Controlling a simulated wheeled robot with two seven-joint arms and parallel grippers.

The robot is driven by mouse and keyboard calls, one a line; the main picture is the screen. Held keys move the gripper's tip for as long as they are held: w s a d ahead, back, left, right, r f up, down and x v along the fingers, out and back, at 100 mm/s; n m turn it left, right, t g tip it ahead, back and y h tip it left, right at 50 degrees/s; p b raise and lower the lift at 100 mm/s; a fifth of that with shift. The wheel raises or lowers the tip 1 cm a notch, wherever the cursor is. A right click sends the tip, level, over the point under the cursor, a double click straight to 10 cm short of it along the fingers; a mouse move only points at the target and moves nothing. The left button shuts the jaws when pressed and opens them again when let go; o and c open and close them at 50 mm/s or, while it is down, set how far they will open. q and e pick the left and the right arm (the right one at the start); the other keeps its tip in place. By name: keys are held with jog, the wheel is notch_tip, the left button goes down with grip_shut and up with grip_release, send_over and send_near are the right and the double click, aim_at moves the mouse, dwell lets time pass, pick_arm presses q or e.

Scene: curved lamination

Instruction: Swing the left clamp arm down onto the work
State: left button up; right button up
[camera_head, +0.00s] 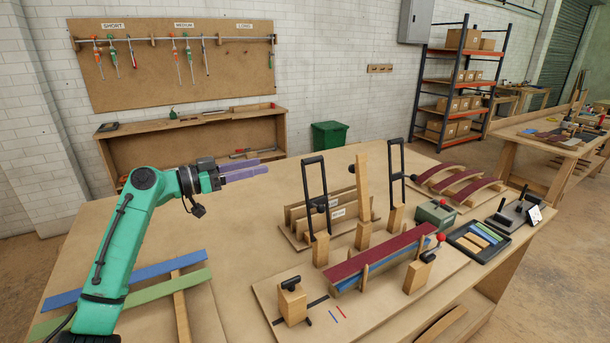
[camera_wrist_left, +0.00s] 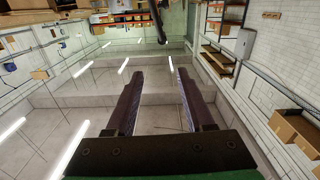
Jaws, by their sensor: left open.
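My left gripper (camera_head: 262,166) is open and empty, raised above the back left of the table; its two purple fingers stand apart in the wrist view (camera_wrist_left: 160,75). A black U-shaped clamp arm (camera_head: 305,189) stands upright at the left, over a wooden block (camera_head: 321,252). It is right of my gripper, with a gap between them. A second black arm (camera_head: 389,160) stands upright further right. The work, maroon and blue strips (camera_head: 380,254), lies across a form in front of both arms, not touched by the left one. My right gripper is out of view.
A wooden block with a black knob (camera_head: 292,303) stands front left of the work. A red-ball lever (camera_head: 441,237) stands at its right. Blue and green strips (camera_head: 125,280) lie at the table's left. Curved maroon pieces (camera_head: 470,188) lie at the back right.

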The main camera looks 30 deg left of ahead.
pick_arm(q)
notch_tip(320, 180, down, 2)
jog(key=p, duration=0.4)
send_near(306, 162)
jog(key=w, duration=0.3)
jog(key=p+x, duration=0.2)
jog(key=x, duration=0.5)
jog(key=shift+w+d, duration=0.1)
jog(key=shift+d, duration=0.2)
jog(key=shift+w+d+f, duration=0.15)
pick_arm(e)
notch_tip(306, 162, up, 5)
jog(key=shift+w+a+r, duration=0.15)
pick_arm(q)
jog(key=c, duration=0.7)
grip_shut()
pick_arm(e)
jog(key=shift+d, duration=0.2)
